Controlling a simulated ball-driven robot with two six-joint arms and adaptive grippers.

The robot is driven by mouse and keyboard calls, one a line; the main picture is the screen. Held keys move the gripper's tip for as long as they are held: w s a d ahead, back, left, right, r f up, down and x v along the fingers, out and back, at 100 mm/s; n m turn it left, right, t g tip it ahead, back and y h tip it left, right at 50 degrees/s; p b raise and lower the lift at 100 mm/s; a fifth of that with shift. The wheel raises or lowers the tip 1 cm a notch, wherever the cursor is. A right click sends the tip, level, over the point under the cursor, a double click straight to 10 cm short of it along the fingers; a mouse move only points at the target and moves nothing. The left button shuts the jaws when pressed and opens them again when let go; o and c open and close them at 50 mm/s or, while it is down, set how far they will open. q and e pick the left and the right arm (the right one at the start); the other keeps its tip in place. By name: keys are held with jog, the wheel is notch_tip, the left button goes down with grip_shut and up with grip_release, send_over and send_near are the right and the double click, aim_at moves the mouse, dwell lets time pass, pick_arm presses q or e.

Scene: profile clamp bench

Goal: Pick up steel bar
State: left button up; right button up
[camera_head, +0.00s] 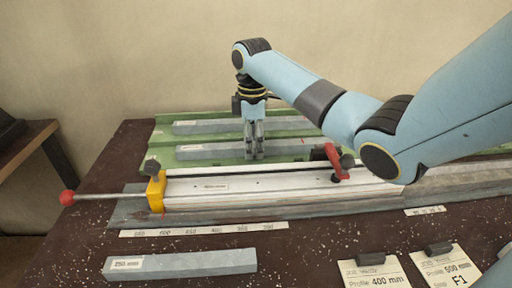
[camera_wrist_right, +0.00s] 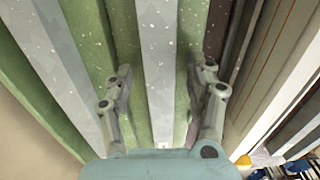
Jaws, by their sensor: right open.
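Two long grey steel bars lie on a green ribbed rack (camera_head: 165,135) behind the clamp, a rear bar (camera_head: 205,127) and a front bar (camera_head: 205,151). My right gripper (camera_head: 254,156) points down at the front bar, its fingers hiding a piece of it. In the right wrist view my right gripper (camera_wrist_right: 162,85) is open, with one finger on each side of a grey bar (camera_wrist_right: 160,45). Gaps show between the fingers and the bar, so it is not gripped. I cannot tell the exact fingertip height. My left gripper is out of view.
A white clamp rail (camera_head: 260,184) with a yellow end block (camera_head: 156,192) and a red clamp lever (camera_head: 335,163) stands just in front of the rack. A labelled bar (camera_head: 185,264) lies at the front left. Paper cards (camera_head: 374,272) lie at the front right.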

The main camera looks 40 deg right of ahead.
jog(key=shift+c, duration=0.2)
grip_shut()
jog(key=shift+r, duration=0.1)
